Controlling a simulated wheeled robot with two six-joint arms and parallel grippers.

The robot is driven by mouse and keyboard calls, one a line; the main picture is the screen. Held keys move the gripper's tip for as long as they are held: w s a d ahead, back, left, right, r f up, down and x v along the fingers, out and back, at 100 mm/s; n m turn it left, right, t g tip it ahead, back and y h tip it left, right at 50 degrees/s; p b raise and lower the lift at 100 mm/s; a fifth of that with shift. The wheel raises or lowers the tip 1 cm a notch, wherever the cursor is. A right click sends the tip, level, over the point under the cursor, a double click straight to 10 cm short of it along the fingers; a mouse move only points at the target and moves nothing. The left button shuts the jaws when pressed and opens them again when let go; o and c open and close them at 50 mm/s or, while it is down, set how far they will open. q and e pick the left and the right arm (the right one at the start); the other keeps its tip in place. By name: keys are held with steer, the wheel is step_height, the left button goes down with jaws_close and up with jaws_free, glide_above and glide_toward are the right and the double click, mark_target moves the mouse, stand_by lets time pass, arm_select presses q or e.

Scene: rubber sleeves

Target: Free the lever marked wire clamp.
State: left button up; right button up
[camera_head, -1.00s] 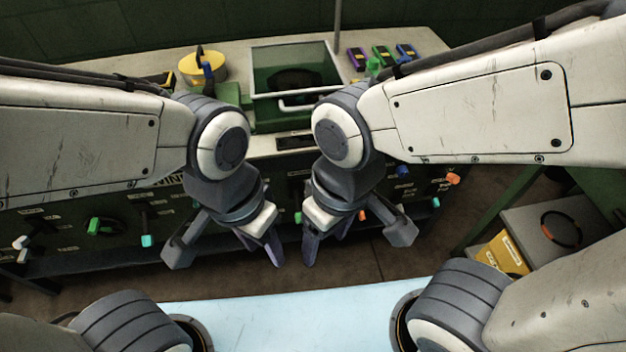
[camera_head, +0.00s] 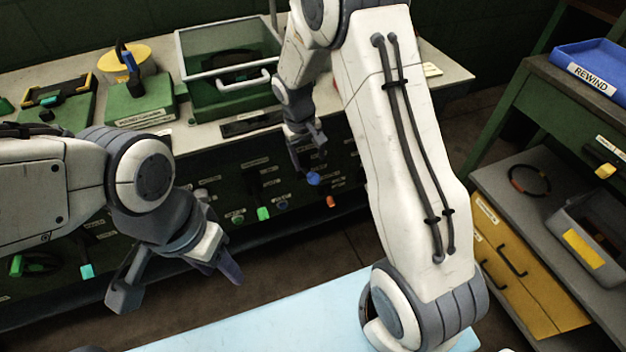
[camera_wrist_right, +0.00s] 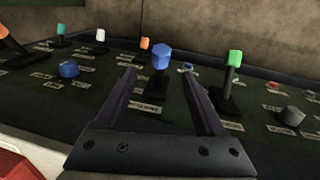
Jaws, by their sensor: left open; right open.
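The lever labels are too small to read, so I cannot tell which lever is marked wire clamp. In the right wrist view, a lever with a blue knob (camera_wrist_right: 161,57) stands upright, seen between the two fingers of my right gripper (camera_wrist_right: 158,75). The fingers are apart, and no contact with the knob shows. In the head view, my right gripper (camera_head: 308,163) is at the dark panel front, just above this blue knob (camera_head: 313,179). My left gripper (camera_head: 228,270) is open and empty, in front of the panel at left.
Other levers stand close by: a green one (camera_wrist_right: 234,60) to the right, an orange one (camera_wrist_right: 145,44) and a round blue knob (camera_wrist_right: 69,69) to the left. A green glass-topped box (camera_head: 228,75) is on the bench. A shelf with a blue tray (camera_head: 590,65) stands right.

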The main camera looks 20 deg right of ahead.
mark_target(312, 174)
steer(key=f, duration=0.6)
steer(key=d+f, duration=0.1)
steer(key=f, duration=0.2)
steer(key=shift+d+b, duration=0.1)
steer(key=shift+b, duration=0.2)
steer(key=shift+c, duration=0.4)
jaws_close()
stand_by(0.6)
